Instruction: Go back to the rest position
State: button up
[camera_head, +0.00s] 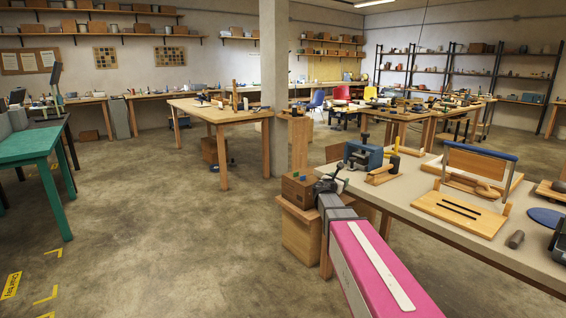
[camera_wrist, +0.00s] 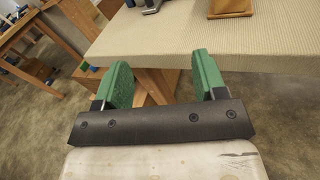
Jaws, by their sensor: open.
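My gripper (camera_wrist: 165,80) shows in the wrist view with two green finger pads set wide apart. Nothing is between them. It is beside the front edge of the workbench (camera_wrist: 200,40), with floor and a wooden bench leg seen past the fingers. In the head view my pink and grey arm reaches in from the lower right toward the same workbench (camera_head: 400,203).
The bench holds a blue vise (camera_head: 363,155), a wooden board with dark slots (camera_head: 460,213), a blue-topped frame (camera_head: 482,152) and a blue disc (camera_head: 546,217). A wooden box (camera_head: 298,189) sits by its left end. A green table (camera_head: 35,147) stands left. The middle floor is clear.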

jog(key=s+d+f+m+g+y, duration=0.3)
jog(key=s+f+m+g, duration=0.6)
jog(key=s+f+m, duration=0.8)
jog(key=s+a+f+m+g+y, duration=0.2)
jog(key=s+a+f+m+y, duration=0.1)
jog(key=s, duration=0.5)
jog(key=s+a+f+m+g+y, duration=0.3)
jog(key=s+a+m, duration=0.2)
jog(key=s+m, duration=0.2)
jog(key=shift+s+a+f+y, duration=0.4)
jog(key=shift+s, duration=0.55)
